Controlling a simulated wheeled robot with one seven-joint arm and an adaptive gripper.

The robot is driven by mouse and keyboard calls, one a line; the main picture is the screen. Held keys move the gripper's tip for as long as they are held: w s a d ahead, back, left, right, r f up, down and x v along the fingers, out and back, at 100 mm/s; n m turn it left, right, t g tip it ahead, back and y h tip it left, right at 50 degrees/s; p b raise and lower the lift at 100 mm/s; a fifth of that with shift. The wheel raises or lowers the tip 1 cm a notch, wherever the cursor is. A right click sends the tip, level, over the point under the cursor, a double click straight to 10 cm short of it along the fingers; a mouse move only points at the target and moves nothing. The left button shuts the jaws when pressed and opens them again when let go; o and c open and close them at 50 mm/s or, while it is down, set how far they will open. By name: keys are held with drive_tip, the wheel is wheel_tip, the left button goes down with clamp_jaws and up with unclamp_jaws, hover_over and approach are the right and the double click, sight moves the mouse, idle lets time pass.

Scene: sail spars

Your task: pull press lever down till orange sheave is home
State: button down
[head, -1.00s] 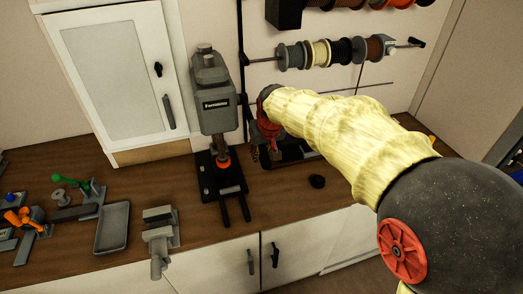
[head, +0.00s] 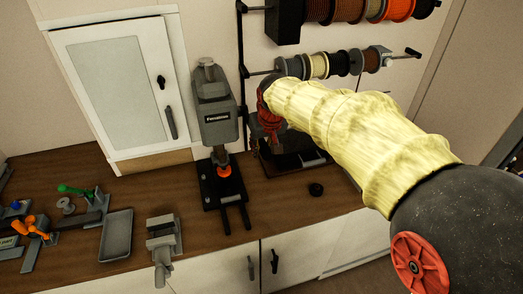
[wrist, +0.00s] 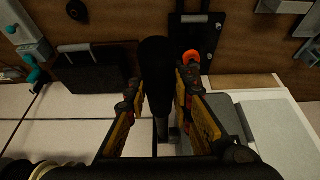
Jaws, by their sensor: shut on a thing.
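The grey press (head: 216,115) stands on the bench left of my gripper in the head view. The orange sheave (head: 224,171) sits at the press's base, under its ram. It also shows beside the right finger in the wrist view (wrist: 191,57). The black press lever (wrist: 155,58) runs between my two fingers in the wrist view. My gripper (wrist: 160,82) is shut on the lever. In the head view the red-and-dark gripper (head: 267,108) is beside the press head, and the lever is mostly hidden there. I cannot tell whether the sheave is fully seated.
Spool racks (head: 330,64) hang on the wall above my arm. A cabinet (head: 110,85) is on the wall at left. A vise (head: 163,238), a grey tray (head: 116,236) and orange and green clamps lie at left. A small black ring (head: 316,189) lies on the bench.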

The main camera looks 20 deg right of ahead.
drive_tip(key=shift+r, duration=0.25)
drive_tip(key=r+p, duration=0.1)
drive_tip(key=r, duration=0.1)
drive_tip(key=w+r+p, duration=0.1)
drive_tip(key=r+p, duration=0.1)
drive_tip(key=r, duration=0.1)
drive_tip(key=w+r+p, duration=0.1)
drive_tip(key=r+p, duration=0.1)
drive_tip(key=shift+w+r, duration=0.15)
drive_tip(key=shift+r, duration=0.05)
drive_tip(key=w+r+p, duration=0.4)
drive_tip(key=r+p, duration=0.1)
drive_tip(key=r, duration=0.1)
drive_tip(key=shift+w+p, duration=0.35)
drive_tip(key=c, duration=2)
unclamp_jaws()
drive_tip(key=shift+r, duration=0.1)
drive_tip(key=shift+o, duration=1.4)
